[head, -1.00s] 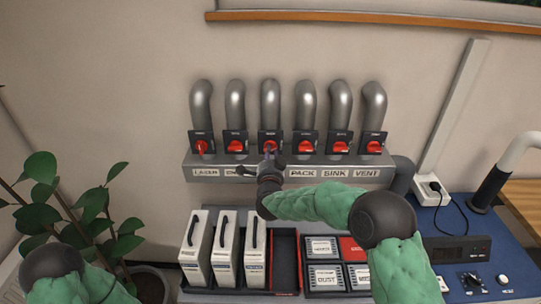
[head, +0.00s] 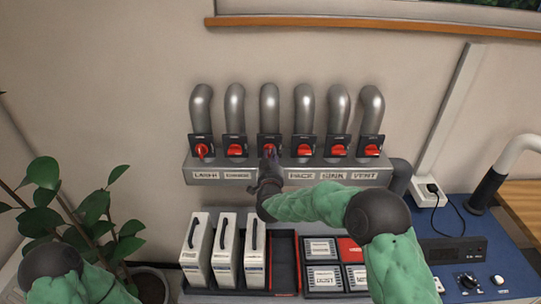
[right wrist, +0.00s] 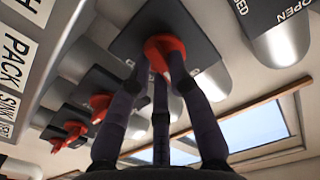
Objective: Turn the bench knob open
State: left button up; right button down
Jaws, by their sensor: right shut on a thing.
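The bench knob (head: 269,146) is the third red knob from the left on the grey manifold, on a dark square plate below a bent metal pipe. My right gripper (head: 271,157) reaches up to it from below and covers its lower part and its label. In the right wrist view, the gripper (right wrist: 165,67) has its dark fingers closed around the red bench knob (right wrist: 164,47), in front of its dark plate (right wrist: 192,35). The words OPEN and part of CLOSED show at the upper right. The knob's exact angle is hard to tell. My left gripper is out of view.
The LASER knob points down. White cartridges (head: 227,252) and a tray of labelled boxes (head: 322,279) stand below. A plant (head: 88,230) is at left.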

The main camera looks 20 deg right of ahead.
jog(key=shift+n+p, duration=0.35)
jog(key=shift+n, duration=0.85)
jog(key=c, duration=1.1)
grip_release()
jog(key=shift+c, duration=0.2)
jog(key=v, duration=1.2)
